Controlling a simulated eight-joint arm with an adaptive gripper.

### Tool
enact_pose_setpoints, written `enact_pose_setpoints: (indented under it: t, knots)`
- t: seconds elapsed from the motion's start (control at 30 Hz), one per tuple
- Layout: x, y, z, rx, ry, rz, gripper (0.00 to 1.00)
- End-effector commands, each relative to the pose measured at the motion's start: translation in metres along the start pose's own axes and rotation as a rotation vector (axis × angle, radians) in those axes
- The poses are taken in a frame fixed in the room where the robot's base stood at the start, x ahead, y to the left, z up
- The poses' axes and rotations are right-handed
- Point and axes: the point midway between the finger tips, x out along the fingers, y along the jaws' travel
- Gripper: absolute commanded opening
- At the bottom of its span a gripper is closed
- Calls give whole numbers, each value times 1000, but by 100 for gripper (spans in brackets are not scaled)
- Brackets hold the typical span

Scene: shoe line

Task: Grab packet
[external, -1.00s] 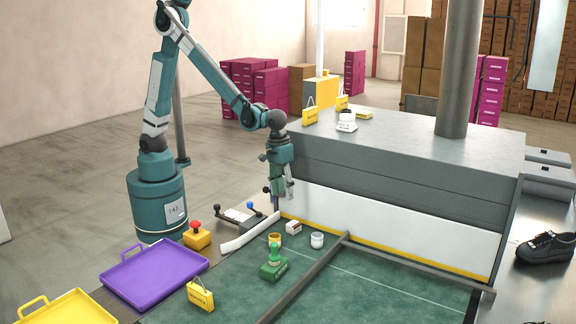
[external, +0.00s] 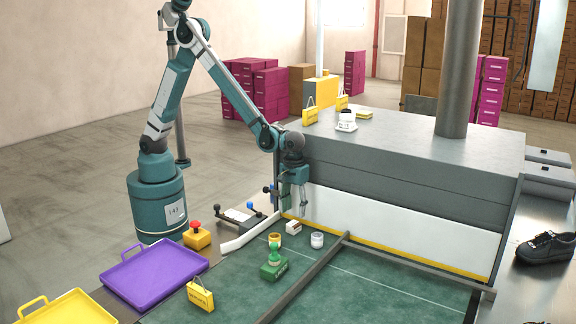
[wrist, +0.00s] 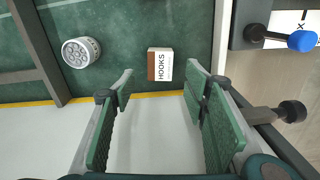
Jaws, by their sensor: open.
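The packet (external: 293,227) is a small white box with a brown end, lying on the green mat near the white panel. In the wrist view the packet (wrist: 160,64) carries the word HOOKS and lies just beyond the fingertips, roughly between their lines. My gripper (external: 293,212) hangs above and slightly behind the packet, against the white panel. In the wrist view my gripper (wrist: 160,82) is open, with nothing between its fingers.
A white round container (external: 317,240) and a yellow cup (external: 275,239) stand beside the packet. A green stamp-like object (external: 273,264) stands nearer the front. A dark bar (external: 310,277) crosses the mat. The white panel (external: 400,232) rises close behind my gripper.

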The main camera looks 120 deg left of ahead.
Motion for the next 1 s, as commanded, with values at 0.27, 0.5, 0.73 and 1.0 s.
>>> enact_pose_setpoints:
  t: [0.27,0.5,0.73,1.0]
  knots:
    - [16,0,0,0,0,0,45]
    - [26,0,0,1,0,0,45]
    - [26,0,0,1,0,0,45]
    - [41,0,-2,1,0,0,45]
